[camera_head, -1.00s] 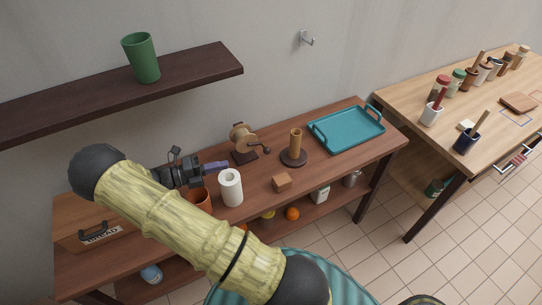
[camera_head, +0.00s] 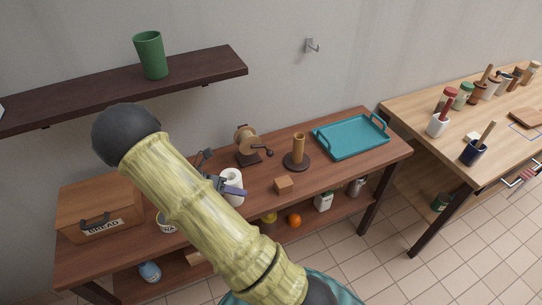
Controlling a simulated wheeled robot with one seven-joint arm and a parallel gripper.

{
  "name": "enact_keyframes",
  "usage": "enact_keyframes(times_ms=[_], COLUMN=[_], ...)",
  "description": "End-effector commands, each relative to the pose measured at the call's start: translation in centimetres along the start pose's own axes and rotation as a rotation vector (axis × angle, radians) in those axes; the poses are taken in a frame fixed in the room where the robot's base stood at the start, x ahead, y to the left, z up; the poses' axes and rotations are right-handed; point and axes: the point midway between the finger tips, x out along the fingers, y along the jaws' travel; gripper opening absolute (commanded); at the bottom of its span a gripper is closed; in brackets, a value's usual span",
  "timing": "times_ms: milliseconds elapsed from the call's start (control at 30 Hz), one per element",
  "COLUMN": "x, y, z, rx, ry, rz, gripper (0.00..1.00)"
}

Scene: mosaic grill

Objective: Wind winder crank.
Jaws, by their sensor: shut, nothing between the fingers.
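The winder (camera_head: 247,142) stands on the wooden table against the wall, with a round tan spool on a dark base. Its crank (camera_head: 269,153) sticks out to the right and ends in a dark knob. My gripper (camera_head: 239,191) is shut and empty, left of and nearer than the winder. It overlaps the white paper roll (camera_head: 233,177) in the picture; I cannot tell if they touch. It is apart from the crank. My yellow arm hides part of the table and much of the gripper's wrist.
A brown post on a round base (camera_head: 298,152) stands close to the right of the crank. A small wooden block (camera_head: 284,185) lies in front, a teal tray (camera_head: 350,137) farther right. A bread box (camera_head: 98,205) is at left. A dark shelf (camera_head: 110,92) with a green cup hangs above.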

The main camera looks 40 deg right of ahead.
Motion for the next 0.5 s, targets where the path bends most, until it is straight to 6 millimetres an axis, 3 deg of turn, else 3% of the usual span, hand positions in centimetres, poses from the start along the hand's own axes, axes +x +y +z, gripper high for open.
enact_keyframes(times_ms=[167,500], x=[0.2,-1.6], y=[-0.8,-3.4], z=[-2.0,-6.8], rx=[0.243,0.993], ry=[0.167,0.698], rz=[0.111,0.271], gripper=[0.0,0.0])
